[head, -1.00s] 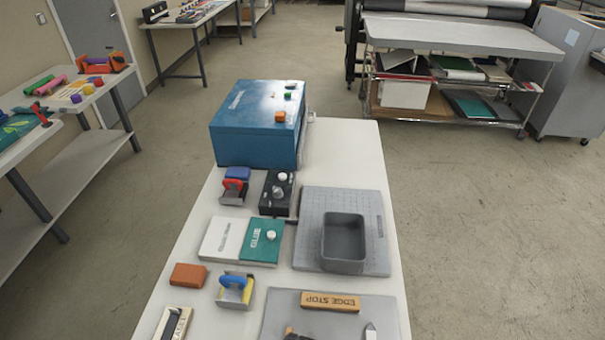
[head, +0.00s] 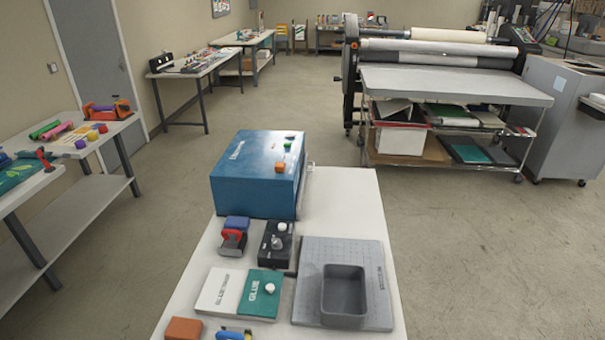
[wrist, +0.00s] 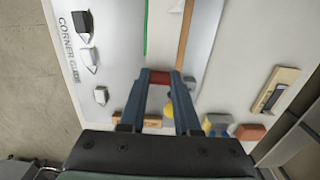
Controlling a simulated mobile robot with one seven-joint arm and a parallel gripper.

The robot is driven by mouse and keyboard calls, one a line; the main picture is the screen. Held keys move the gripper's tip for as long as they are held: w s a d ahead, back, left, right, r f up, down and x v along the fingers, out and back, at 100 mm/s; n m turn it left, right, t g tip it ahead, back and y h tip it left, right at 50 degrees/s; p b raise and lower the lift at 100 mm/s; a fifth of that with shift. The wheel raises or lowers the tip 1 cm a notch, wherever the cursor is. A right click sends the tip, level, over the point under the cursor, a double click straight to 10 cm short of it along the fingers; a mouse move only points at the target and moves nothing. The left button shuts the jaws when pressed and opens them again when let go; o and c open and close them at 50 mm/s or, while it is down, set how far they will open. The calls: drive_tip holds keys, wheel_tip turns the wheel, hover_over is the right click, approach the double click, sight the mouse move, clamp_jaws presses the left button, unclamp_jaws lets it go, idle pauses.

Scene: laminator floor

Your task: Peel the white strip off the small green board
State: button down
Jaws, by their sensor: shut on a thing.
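In the wrist view my gripper (wrist: 161,78) is shut on a small red piece (wrist: 160,77) held between its fingertips. It is above the grey mat marked as a corner guide (wrist: 115,70). Just beyond the fingertips, a pale strip-like area (wrist: 165,30) lies between a thin green edge (wrist: 147,30) and a brown edge (wrist: 184,40). I cannot tell whether these are the small green board and its white strip. My gripper is outside the head view. There, a board with a white half (head: 222,290) and a green half marked GLUE (head: 260,296) lies flat.
A blue box (head: 258,175), a black device (head: 276,243), and a grey bin (head: 344,296) on a grey plate (head: 312,255) stand on the table. An orange-brown block (head: 184,328) is at the front left. In the wrist view a wooden block (wrist: 124,118) lies near the gripper.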

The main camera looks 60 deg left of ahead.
drive_tip(key=shift+r+p, duration=1.8)
drive_tip(key=shift+p, duration=0.25)
